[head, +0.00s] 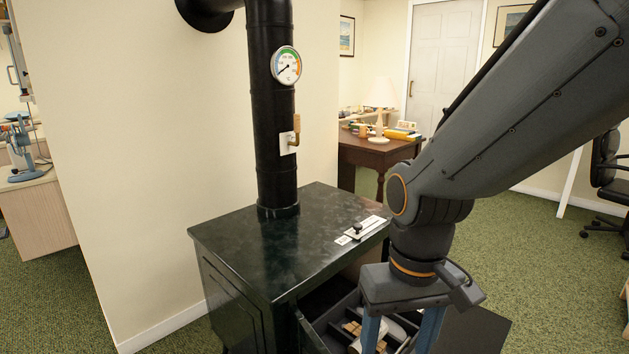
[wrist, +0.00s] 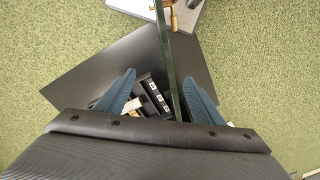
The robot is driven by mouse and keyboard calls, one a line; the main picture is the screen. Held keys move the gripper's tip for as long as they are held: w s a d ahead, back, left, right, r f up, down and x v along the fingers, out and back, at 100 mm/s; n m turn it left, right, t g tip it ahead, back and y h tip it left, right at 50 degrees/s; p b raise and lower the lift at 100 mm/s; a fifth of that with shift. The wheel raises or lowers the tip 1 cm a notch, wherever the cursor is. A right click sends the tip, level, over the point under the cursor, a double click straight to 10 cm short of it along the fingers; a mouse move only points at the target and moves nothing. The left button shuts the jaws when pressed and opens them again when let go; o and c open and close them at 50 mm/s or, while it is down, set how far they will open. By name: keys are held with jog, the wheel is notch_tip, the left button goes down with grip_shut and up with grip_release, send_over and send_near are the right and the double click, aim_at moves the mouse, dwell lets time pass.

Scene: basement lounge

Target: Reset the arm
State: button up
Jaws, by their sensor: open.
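My gripper (head: 400,335) hangs fingers-down in front of the dark green stove (head: 260,240), at the end of my grey arm. Its two blue fingers are apart, and their tips run off the lower edge of the head view. In the wrist view the gripper (wrist: 162,98) is spread wide. A thin dark upright panel (wrist: 170,60) passes between the fingers there; I cannot tell whether they touch it. Below the fingers is a dark open tray or drawer (head: 333,318) holding several small wooden and pale pieces (head: 352,328). Nothing is visibly gripped.
A black flue pipe (head: 272,130) with a round gauge (head: 286,66) rises from the stove. A slider plate (head: 362,229) lies on its top. A dark floor plate (wrist: 100,68) spreads below.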

jog(key=d+r+m+p, duration=0.2)
jog(key=d+r+p, duration=0.4)
jog(key=p, duration=0.5)
jog(key=shift+s+d+r, duration=0.3)
jog(key=shift+r, duration=0.15)
jog(key=shift+s, duration=0.2)
jog(key=shift+a+r, duration=0.1)
